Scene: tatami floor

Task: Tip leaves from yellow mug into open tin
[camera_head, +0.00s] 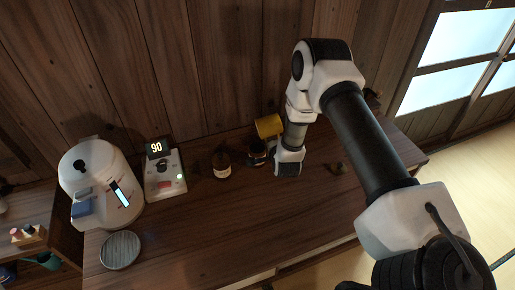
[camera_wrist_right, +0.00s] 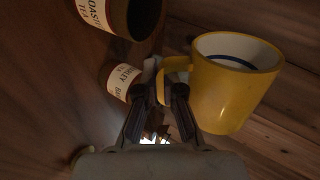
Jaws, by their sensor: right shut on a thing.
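The yellow mug (camera_head: 268,126) is off the table, tilted, just above and behind a dark tin (camera_head: 257,152). In the right wrist view the yellow mug (camera_wrist_right: 236,92) shows its pale inside with a blue ring; I see no leaves in it. My right gripper (camera_wrist_right: 165,94) is shut on the mug's handle. A dark tin with a cream tea label (camera_wrist_right: 97,14) is at the top of that view, with a dark round end; I cannot tell its contents. A smaller labelled container (camera_wrist_right: 121,82) is behind the fingers. My left gripper is not in view.
A brown labelled jar (camera_head: 221,166) stands left of the tin. A scale reading 90 (camera_head: 165,180), a white machine (camera_head: 100,190) and a round ribbed dish (camera_head: 120,251) are further left. A small greenish item (camera_head: 339,168) lies right of my gripper. The table's front is clear.

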